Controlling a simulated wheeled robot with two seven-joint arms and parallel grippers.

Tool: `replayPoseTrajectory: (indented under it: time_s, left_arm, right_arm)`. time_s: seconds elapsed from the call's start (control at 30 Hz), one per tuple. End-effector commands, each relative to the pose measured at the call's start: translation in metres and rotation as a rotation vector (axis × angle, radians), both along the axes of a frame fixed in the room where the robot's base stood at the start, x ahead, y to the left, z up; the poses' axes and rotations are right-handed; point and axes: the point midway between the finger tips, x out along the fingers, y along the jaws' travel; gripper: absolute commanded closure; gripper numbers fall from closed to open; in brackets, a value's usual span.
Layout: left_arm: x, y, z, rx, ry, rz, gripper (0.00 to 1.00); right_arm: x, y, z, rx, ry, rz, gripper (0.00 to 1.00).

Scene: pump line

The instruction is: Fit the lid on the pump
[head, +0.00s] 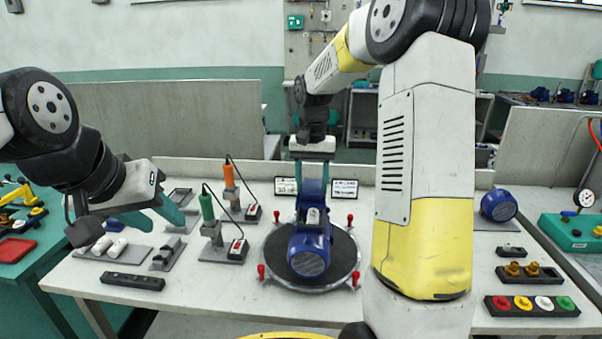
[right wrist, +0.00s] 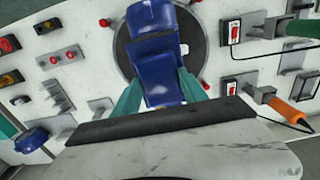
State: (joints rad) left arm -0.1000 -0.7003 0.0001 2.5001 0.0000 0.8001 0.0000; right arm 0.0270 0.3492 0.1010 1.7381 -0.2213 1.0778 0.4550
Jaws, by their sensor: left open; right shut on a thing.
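The blue pump (head: 309,252) lies on a round dark turntable (head: 344,266) in the middle of the bench. It also shows in the right wrist view (right wrist: 152,18). My right gripper (head: 314,172) reaches down behind the pump, shut on a blue part (head: 313,188) that looks like the lid. In the right wrist view its teal fingers (right wrist: 160,82) stand on both sides of this blue part (right wrist: 165,88). The part sits close against the pump body; I cannot tell whether they touch. My left gripper (head: 170,212) is open and empty above the left of the bench.
A green-handled tool (head: 207,205) and an orange-handled tool (head: 229,175) stand left of the turntable. Red knobs (head: 262,270) ring the turntable. A second blue unit (head: 498,205) stands at the right, near a coloured button strip (head: 532,306). A black bar (head: 133,281) lies front left.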

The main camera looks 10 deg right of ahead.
Motion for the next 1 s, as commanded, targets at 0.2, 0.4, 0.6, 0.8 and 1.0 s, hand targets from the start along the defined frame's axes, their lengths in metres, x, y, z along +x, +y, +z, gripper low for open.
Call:
replayPoseTrajectory:
  time_s: [0.2, 0.4, 0.6, 0.8, 1.0]
  left_arm:
    - [0.0, 0.0, 0.0, 0.0, 0.0, 0.0, 0.58]
    - [0.0, 0.0, 0.0, 0.0, 0.0, 0.0, 0.58]
    - [0.0, 0.0, 0.0, 0.0, 0.0, 0.0, 0.58]
    - [0.0, 0.0, 0.0, 0.0, 0.0, 0.0, 0.58]
    - [0.0, 0.0, 0.0, 0.0, 0.0, 0.0, 0.58]
  right_arm:
    - [0.0, 0.0, -0.013, 0.0, 0.0, 0.0, 0.91]
    - [0.0, 0.0, -0.017, 0.001, -0.001, 0.0, 0.91]
    - [0.0, 0.0, -0.017, 0.001, -0.001, 0.0, 0.91]
    - [0.0, 0.0, -0.017, 0.001, -0.001, 0.0, 0.91]
    - [0.0, 0.0, -0.017, 0.001, -0.001, 0.0, 0.91]
